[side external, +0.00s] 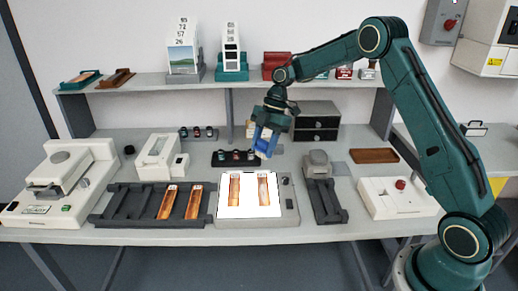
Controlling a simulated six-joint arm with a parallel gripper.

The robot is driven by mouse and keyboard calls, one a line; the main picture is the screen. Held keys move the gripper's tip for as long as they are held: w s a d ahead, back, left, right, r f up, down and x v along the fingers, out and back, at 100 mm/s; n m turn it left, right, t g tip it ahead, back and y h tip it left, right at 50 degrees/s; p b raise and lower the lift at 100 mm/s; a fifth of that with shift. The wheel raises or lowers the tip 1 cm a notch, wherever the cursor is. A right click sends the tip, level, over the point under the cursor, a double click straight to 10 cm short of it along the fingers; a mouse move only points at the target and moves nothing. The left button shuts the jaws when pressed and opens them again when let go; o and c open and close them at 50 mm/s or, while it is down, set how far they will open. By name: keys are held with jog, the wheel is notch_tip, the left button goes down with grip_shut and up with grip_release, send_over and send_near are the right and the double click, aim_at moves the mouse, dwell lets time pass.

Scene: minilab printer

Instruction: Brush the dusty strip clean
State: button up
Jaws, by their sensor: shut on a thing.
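My gripper (270,122) is shut on a blue brush-like tool (265,143) with a pale lower end. It holds the tool tilted, in the air above the back edge of the lit light box (288,207). Two orange-brown film strips lie side by side on the glowing panel: a left strip (235,188) and a right strip (263,188). The tool appears apart from both. I cannot tell at this size which strip carries dust.
A dark slotted rack (127,203) with two more strips (167,202) stands left of the light box. A small dark rack (327,203) and a white box with a red knob (397,197) stand right. A dark holder (236,158) and drawers (315,121) are behind.

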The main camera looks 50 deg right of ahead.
jog(key=shift+s+a+f, duration=0.1)
jog(key=shift+s+a, duration=0.05)
jog(key=shift+a, duration=0.1)
jog(key=shift+f, duration=0.15)
